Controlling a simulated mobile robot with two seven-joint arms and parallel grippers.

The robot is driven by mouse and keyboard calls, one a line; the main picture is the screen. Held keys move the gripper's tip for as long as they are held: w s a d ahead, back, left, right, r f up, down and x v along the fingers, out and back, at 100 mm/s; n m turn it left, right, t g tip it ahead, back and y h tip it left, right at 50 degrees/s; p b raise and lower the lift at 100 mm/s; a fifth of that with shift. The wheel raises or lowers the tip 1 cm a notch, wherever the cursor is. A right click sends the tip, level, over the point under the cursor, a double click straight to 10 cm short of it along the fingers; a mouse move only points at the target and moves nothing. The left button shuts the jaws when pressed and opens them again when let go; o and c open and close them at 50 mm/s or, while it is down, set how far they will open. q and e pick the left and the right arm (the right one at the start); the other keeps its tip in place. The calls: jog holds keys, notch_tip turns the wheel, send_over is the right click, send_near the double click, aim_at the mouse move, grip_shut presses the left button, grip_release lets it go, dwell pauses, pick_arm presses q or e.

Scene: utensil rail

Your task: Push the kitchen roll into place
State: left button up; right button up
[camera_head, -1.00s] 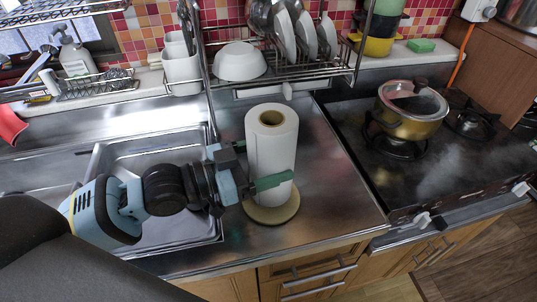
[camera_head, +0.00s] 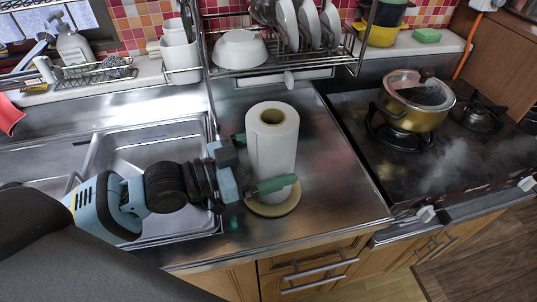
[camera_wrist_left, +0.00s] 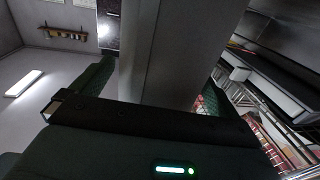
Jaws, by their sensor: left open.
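The white kitchen roll (camera_head: 271,150) stands upright on a round tan base (camera_head: 274,206) on the steel counter, in the head view. My left gripper (camera_head: 257,163) is open, with one green finger in front of the roll and the other at its far left side, so the roll is between the fingers. In the left wrist view the roll (camera_wrist_left: 178,50) rises between the two fingers. Whether the fingers touch it cannot be told. My right gripper is not in view.
A sink (camera_head: 150,160) lies left of the roll. A dish rack with a white bowl (camera_head: 240,50) is behind it. A stove with a lidded pot (camera_head: 412,108) is to the right. The counter (camera_head: 335,170) right of the roll is clear.

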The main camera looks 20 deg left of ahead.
aim_at(251, 164)
pick_arm(q)
jog(key=v, duration=0.5)
jog(key=shift+s+a+f+b, duration=0.15)
jog(key=shift+s+a+b, duration=0.1)
jog(key=shift+s+b, duration=0.05)
jog(key=shift+v, duration=0.95)
jog(key=shift+a, duration=0.1)
